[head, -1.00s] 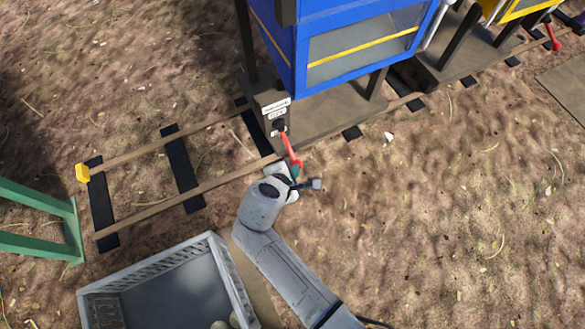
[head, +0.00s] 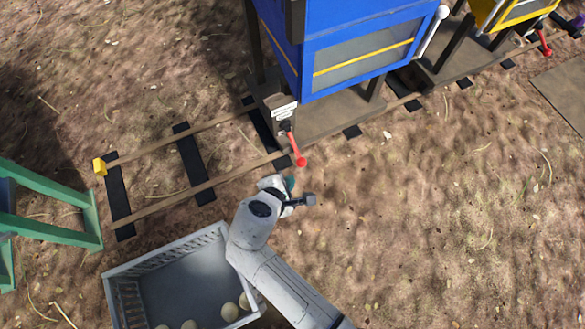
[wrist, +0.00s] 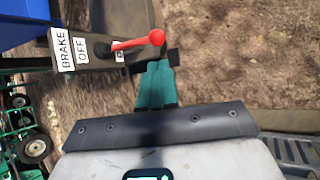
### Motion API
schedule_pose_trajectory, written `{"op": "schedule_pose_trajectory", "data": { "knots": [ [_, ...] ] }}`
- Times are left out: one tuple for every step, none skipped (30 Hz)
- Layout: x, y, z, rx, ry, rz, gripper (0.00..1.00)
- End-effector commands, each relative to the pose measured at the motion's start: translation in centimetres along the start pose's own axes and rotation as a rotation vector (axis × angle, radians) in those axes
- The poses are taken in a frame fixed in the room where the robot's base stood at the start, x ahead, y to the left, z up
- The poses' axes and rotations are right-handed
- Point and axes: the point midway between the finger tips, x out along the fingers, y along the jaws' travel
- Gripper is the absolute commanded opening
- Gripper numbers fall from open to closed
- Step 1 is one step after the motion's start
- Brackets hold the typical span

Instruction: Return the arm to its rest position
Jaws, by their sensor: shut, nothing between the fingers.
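My arm reaches up from the bottom of the head view. My gripper (head: 290,184) is just below the red brake lever (head: 296,148), with a small gap between them. In the wrist view the teal fingers (wrist: 156,86) are together and hold nothing. The red lever (wrist: 138,43) with its round knob shows just beyond the fingertips there, beside labels reading BRAKE and OFF. The lever is mounted on the end of the blue wagon (head: 350,50).
A grey crate (head: 165,255) with several pale round onions stands below and left, partly behind my arm. Wooden rails (head: 215,180) with dark sleepers run past the wagon. A green frame (head: 50,230) is at the left, a yellow wagon (head: 490,12) at upper right. Open dirt lies right.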

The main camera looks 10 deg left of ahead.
Motion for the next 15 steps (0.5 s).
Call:
{"op": "schedule_pose_trajectory", "data": {
  "knots": [
    [-1.2, 0.0, 0.1, -0.002, 0.002, 0.0, 0.0],
    [-1.6, 0.0, 0.1, -0.002, 0.002, 0.0, 0.0],
    [-2.1, -0.1, 0.1, -0.001, 0.001, 0.0, 0.0],
    [-2.5, -0.1, 0.1, -0.001, 0.001, 0.0, 0.0],
    [-2.8, -0.2, 0.0, -0.001, 0.001, 0.0, 0.0],
    [-3.1, -0.2, 0.0, 0.0, 0.001, 0.0, 0.0],
    [-3.2, -0.2, 0.0, 0.0, 0.001, 0.0, 0.0],
    [-3.4, -0.3, 0.0, 0.0, 0.0, 0.0, 0.0],
    [-3.5, -0.3, 0.0, 0.0, 0.0, -0.001, 0.0],
    [-3.6, -0.4, 0.0, 0.0, -0.001, -0.001, 0.0],
    [-3.6, -0.4, 0.0, 0.0, -0.001, -0.001, 0.0],
    [-3.7, -0.4, 0.0, 0.0, -0.001, -0.001, 0.0],
    [-3.7, -0.4, 0.0, 0.0, -0.001, -0.001, 0.0],
    [-3.7, -0.4, 0.0, 0.0, -0.001, -0.001, 0.0],
    [-3.7, -0.4, 0.0, 0.0, -0.001, -0.001, 0.0]
  ]
}}
